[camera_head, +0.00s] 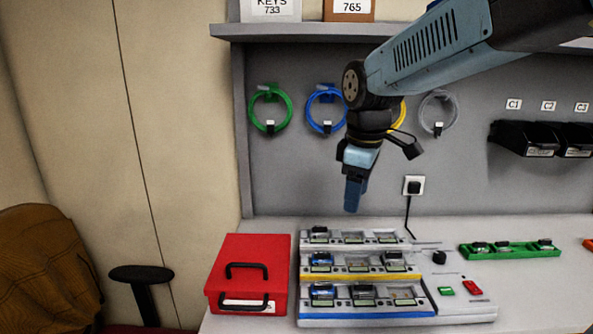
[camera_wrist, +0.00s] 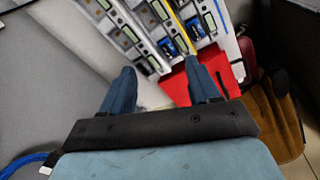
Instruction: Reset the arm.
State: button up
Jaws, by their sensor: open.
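My arm reaches in from the upper right in the head view, and my gripper (camera_head: 352,208) points down above the back of the pump rack (camera_head: 360,277). In the wrist view my gripper (camera_wrist: 160,88) has its two blue fingers well apart, with nothing between them. It is open and empty, and clear of the rack and the bench. The rack has several rows of pump bays with yellow and blue strips, and some bays hold blue or grey units. The rack also shows at the top of the wrist view (camera_wrist: 150,30).
A red box (camera_head: 225,270) with black handles stands left of the rack. A green tray (camera_head: 510,250) with several small units lies to the right. Coloured cable loops (camera_head: 270,110) hang on the back panel below a shelf (camera_head: 300,31). Black bins (camera_head: 525,138) hang at the right.

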jog(key=s+d+m+t, duration=0.3)
jog(key=s+d+m, duration=0.7)
jog(key=s+m, duration=0.2)
jog(key=shift+s+d+f+m+t, duration=0.15)
jog(key=shift+s+d+m+t, duration=0.15)
jog(key=shift+m+t, duration=0.1)
jog(key=shift+w, duration=0.1)
jog(key=shift+c, duration=0.2)
dwell(1.7)
